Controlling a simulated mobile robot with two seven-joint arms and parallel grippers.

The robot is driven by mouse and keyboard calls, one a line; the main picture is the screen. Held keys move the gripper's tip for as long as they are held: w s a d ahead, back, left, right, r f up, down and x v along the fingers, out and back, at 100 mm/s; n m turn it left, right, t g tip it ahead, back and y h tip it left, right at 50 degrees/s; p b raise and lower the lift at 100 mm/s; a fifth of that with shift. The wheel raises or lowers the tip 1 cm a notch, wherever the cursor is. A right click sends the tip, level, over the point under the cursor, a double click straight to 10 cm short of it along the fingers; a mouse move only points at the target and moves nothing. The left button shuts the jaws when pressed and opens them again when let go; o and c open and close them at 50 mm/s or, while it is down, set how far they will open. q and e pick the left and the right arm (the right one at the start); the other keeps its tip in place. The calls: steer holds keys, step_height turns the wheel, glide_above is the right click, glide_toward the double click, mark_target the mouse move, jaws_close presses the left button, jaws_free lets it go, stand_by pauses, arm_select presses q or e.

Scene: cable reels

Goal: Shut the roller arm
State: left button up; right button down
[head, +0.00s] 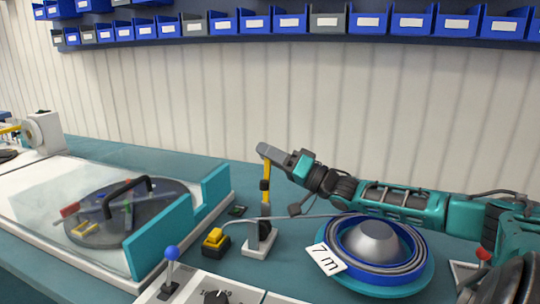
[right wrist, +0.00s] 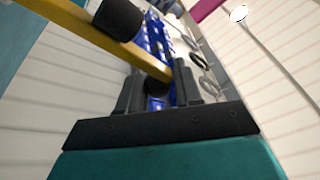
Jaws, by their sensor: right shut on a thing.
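The yellow roller arm (head: 266,170) stands roughly upright, raised above its small white stand (head: 260,238), with a black roller partway along it. My right gripper (head: 264,152) is shut on the arm's upper end. In the right wrist view the yellow arm (right wrist: 75,32) runs from the upper left to between the two black fingers of my right gripper (right wrist: 158,88). A black roller (right wrist: 120,18) shows large on it there. A thin grey cable (head: 290,217) passes at the stand's lower part. My left gripper is not in view.
A blue cable reel (head: 350,270) with a "7 m" tag (head: 326,258) lies below my right arm. A yellow-topped button box (head: 215,240) stands left of the stand. A clear-covered machine with a turntable (head: 100,222) fills the left. Blue bins (head: 290,22) line the wall.

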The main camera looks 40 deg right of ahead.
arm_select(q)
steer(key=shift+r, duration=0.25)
arm_select(e)
steer(key=shift+a, duration=0.1)
stand_by(0.5)
